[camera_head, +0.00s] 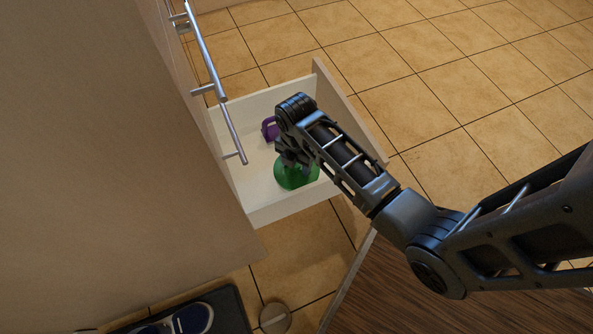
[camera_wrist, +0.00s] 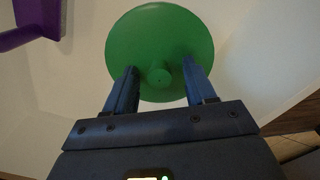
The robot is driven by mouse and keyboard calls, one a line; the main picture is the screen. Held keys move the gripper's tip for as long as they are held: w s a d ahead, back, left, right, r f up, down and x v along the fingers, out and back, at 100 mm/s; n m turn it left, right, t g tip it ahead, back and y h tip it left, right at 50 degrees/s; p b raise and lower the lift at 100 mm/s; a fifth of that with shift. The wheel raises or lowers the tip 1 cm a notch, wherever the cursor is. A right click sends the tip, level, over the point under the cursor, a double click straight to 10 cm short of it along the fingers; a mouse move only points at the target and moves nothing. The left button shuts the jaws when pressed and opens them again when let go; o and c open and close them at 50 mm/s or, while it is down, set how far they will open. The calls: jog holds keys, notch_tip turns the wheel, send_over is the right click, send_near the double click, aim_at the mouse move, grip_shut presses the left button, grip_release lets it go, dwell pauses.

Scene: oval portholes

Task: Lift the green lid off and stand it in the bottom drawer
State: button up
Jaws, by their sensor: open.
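The green lid (camera_head: 292,181) is inside the pulled-out drawer (camera_head: 283,209), near its close side wall. In the wrist view the lid (camera_wrist: 160,32) is a round green disc with a small knob, its face towards the camera. My gripper (camera_head: 290,162) is down in the drawer at the lid and partly covers it in the head view. In the wrist view my gripper (camera_wrist: 159,68) is open, with one finger on each side of the knob and gaps between. I cannot tell whether the lid leans or lies flat.
A purple object (camera_head: 269,128) is in the drawer behind my gripper; it also shows in the wrist view (camera_wrist: 35,22). Bar handles (camera_head: 207,62) stick out from the cabinet above the drawer. A dark wooden surface (camera_head: 400,295) and a dark mat with shoes (camera_head: 190,318) are nearby. Tiled floor is clear beyond.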

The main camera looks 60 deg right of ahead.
jog(key=shift+r, duration=0.1)
jog(key=shift+c, duration=0.4)
grip_shut()
notch_tip(320, 180, up, 10)
jog(key=p, duration=0.5)
jog(key=shift+r, duration=0.1)
